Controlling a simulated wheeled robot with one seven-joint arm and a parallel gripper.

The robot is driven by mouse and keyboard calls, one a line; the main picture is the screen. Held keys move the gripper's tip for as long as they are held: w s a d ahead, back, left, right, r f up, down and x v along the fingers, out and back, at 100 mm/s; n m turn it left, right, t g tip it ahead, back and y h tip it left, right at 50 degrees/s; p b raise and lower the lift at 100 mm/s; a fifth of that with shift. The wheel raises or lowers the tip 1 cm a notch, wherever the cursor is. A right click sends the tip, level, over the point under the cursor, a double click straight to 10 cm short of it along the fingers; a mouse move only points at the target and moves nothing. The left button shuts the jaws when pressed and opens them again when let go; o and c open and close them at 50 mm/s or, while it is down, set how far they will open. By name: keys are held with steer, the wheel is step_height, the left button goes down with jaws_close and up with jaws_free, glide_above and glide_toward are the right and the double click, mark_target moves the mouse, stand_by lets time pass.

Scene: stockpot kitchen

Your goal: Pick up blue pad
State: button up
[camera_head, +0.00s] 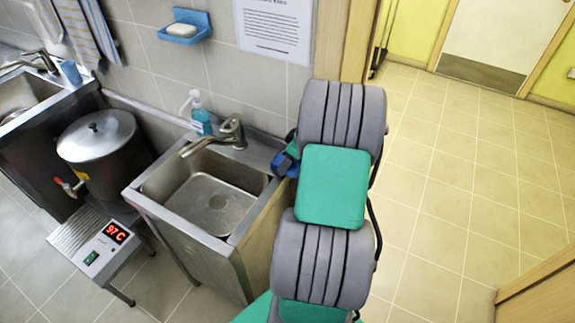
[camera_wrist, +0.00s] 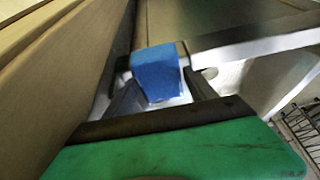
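The blue pad (camera_wrist: 156,72) is a small blue block in the middle of the wrist view. My gripper (camera_wrist: 155,62) has a dark finger on each side of it, and both fingertips appear to touch the pad, so it looks shut on the pad. In the head view, a bit of blue (camera_head: 283,166) shows beside my arm at the right end of the sink. My grey and green arm hides most of my gripper there. The contact faces are too small to see clearly.
A metal sink (camera_head: 215,200) with a tap (camera_head: 232,130) and a soap bottle (camera_head: 200,117) stands left of my arm. A steel pot (camera_head: 98,150) and a heater reading 97 C (camera_head: 105,245) are farther left. A soap dish (camera_head: 185,26) hangs on the wall. Tiled floor (camera_head: 450,180) is clear at right.

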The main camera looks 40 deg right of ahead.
steer(key=c, duration=1.2)
steer(key=shift+o, duration=0.2)
steer(key=shift+r, duration=0.45)
step_height(320, 180, up, 3)
steer(key=shift+d+f+b, duration=0.1)
steer(key=shift+b, duration=0.4)
steer(key=s+r+b, duration=0.2)
steer(key=s+r, duration=0.7)
steer(key=s, duration=0.5)
steer(key=shift+r, duration=0.4)
steer(key=o, duration=0.9)
steer(key=c, duration=0.6)
